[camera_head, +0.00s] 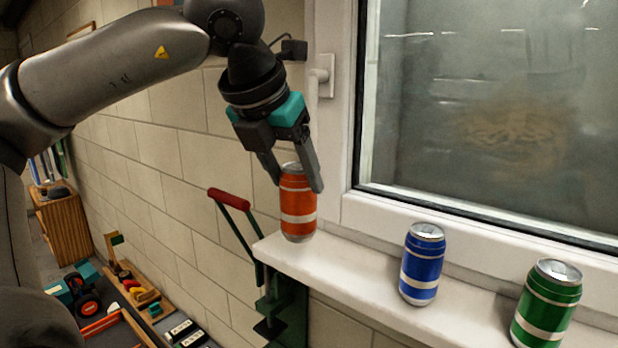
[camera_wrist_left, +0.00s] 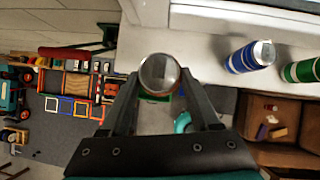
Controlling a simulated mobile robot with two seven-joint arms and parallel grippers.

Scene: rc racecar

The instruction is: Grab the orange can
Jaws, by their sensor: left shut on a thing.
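The orange can (camera_head: 298,205) has white bands and a silver top, and is upright at the left end of the white window sill (camera_head: 345,275). My left gripper (camera_head: 297,184) points down from above and is shut on the can's upper part, one finger on each side. I cannot tell whether the can's base touches the sill. In the left wrist view the can's round silver top (camera_wrist_left: 160,73) shows between the fingers (camera_wrist_left: 159,84). My right gripper is not in view.
A blue can (camera_head: 422,265) and a green can (camera_head: 547,305) stand farther right on the sill. A red-handled green tool (camera_head: 230,199) is close to the left. Toys and tools lie below left.

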